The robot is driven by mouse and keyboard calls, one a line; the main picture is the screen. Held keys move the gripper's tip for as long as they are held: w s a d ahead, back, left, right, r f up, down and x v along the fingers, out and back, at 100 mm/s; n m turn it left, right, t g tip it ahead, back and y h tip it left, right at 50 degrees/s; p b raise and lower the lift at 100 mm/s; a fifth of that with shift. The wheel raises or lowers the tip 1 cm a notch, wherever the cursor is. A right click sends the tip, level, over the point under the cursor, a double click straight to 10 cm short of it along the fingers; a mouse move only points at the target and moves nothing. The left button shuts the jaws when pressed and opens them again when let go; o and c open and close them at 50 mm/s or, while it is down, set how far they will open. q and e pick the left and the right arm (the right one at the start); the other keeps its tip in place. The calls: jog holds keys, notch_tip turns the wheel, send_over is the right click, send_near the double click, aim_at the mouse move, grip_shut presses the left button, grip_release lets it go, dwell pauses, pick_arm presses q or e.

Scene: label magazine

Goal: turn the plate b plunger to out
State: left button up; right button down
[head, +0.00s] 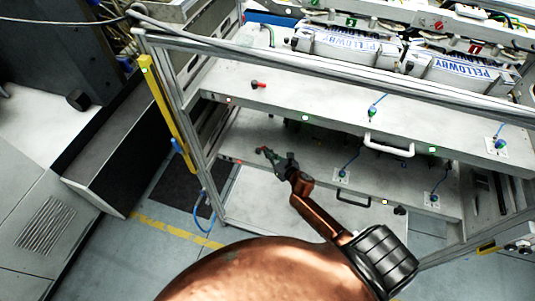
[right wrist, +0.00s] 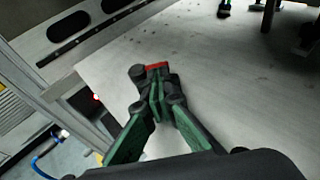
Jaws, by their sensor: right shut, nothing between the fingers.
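My right gripper (head: 268,153) is over the left part of the lower grey plate (head: 236,188). In the right wrist view its green-and-black fingers (right wrist: 157,88) are closed together with nothing between them. A small red plunger handle (right wrist: 157,66) shows right at the fingertips, partly hidden by them; I cannot tell whether they touch. Its body is hidden, so its in or out position cannot be read. A similar red-and-black plunger (head: 258,85) stands on the left of the upper plate (head: 330,112). No letter on either plate is readable. My left gripper is not in view.
The plates sit in a metal frame with a yellow-marked post (head: 165,110) at the left. A white handle (head: 388,146) is on the upper plate's front edge and a black handle (head: 353,201) on the lower one. Blue-cabled sensors (head: 342,173) stand to the right.

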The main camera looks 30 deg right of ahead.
jog(key=shift+w+d+n+y+b, duration=0.2)
jog(key=shift+n+y+b, duration=0.15)
jog(key=shift+n+y, duration=0.15)
jog(key=shift+w+d+n+y+b, duration=0.15)
jog(key=shift+n+y+b, duration=0.25)
jog(key=shift+y, duration=0.2)
